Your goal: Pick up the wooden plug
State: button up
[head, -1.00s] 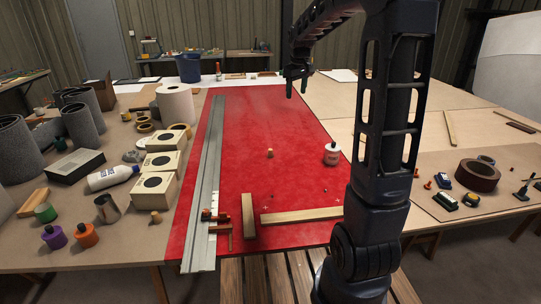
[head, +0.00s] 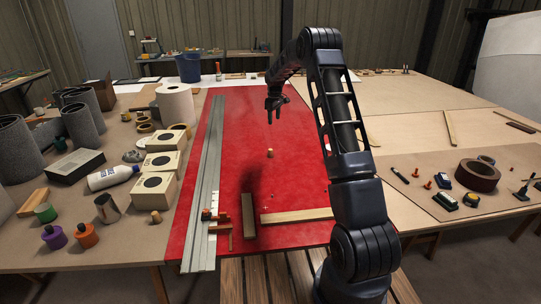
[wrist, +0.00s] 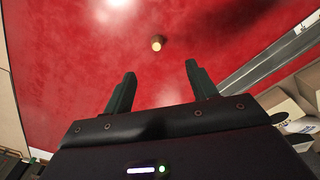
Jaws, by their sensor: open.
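A small tan wooden plug (head: 270,153) stands on the red mat (head: 290,190), near its middle. A similar small wooden piece (head: 155,217) stands on the brown table at the left, beside the mat. My gripper (head: 272,116) is above the mat, higher than the plug and beyond it in the head view. In the wrist view my gripper (wrist: 158,82) is open and empty, its two fingers apart. The wooden plug (wrist: 157,43) shows ahead of the fingertips, roughly between them and apart from both.
A long metal rail (head: 207,180) lies along the mat's left side. Wooden strips (head: 296,215) lie near its front edge. Boxes with round black openings (head: 152,188), a white bottle (head: 112,177) and jars crowd the left table. The mat around the plug is clear.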

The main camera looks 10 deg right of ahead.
jog(key=n, duration=0.1)
send_near(270, 150)
jog(key=shift+w+a+g, duration=0.1)
jog(key=shift+w+g, duration=0.2)
jog(key=shift+w, duration=0.7)
notch_tip(270, 150, down, 5)
jog(key=shift+f, duration=0.2)
jog(key=f, duration=0.3)
jog(key=s+f, duration=0.1)
jog(key=shift+d+f, duration=0.15)
jog(key=shift+d, duration=0.1)
jog(key=shift+f, duration=0.4)
jog(key=shift+c, duration=0.2)
jog(key=c, duration=1)
